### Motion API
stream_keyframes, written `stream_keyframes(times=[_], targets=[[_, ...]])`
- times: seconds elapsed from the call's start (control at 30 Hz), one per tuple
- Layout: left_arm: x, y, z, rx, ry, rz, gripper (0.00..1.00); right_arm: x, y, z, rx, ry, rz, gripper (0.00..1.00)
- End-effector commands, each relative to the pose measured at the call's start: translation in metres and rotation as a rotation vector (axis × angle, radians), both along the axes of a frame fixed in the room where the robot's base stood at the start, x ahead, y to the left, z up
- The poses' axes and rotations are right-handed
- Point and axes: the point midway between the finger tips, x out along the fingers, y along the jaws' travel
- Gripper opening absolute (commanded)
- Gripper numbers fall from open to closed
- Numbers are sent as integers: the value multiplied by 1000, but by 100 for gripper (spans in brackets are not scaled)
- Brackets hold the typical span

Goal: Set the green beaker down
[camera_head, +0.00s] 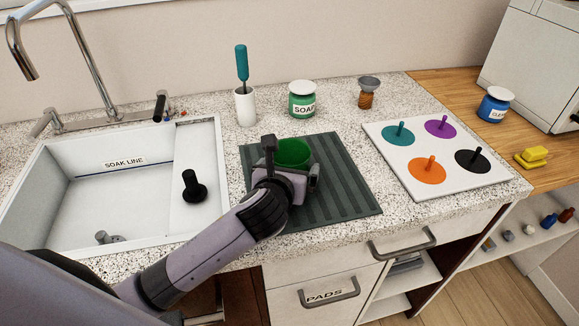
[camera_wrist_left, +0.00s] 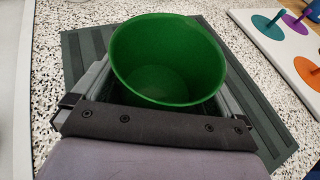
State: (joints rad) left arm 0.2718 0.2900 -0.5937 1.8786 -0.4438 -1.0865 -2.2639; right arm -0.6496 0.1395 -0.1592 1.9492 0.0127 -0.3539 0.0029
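The green beaker (camera_head: 291,153) is over the dark ribbed mat (camera_head: 345,190) on the counter and looks about upright. In the left wrist view the beaker (camera_wrist_left: 168,62) is seen from above, open and empty, between my left gripper's fingers. My left gripper (camera_head: 288,172) appears shut on it, one finger on each side. The beaker's lower part is hidden by the gripper, so I cannot tell whether its base touches the mat (camera_wrist_left: 85,50). My right gripper is not in view.
A sink (camera_head: 45,185) with a black plunger-like piece (camera_head: 194,188) lies left. Behind the mat stand a white holder with a teal brush (camera_head: 244,105), a soap jar (camera_head: 302,100) and a funnel-topped piece (camera_head: 367,92). A white board (camera_head: 440,155) with coloured discs lies right.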

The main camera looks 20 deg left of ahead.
Motion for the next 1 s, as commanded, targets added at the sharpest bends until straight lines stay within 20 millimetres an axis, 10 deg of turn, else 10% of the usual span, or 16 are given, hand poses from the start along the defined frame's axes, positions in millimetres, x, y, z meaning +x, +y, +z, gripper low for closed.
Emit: stream_keyframes(times=[0.37,1.0], targets=[[-12,-2,8,1,-1,-1,100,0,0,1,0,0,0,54],[-104,-13,46,0,1,0,100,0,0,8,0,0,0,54]])
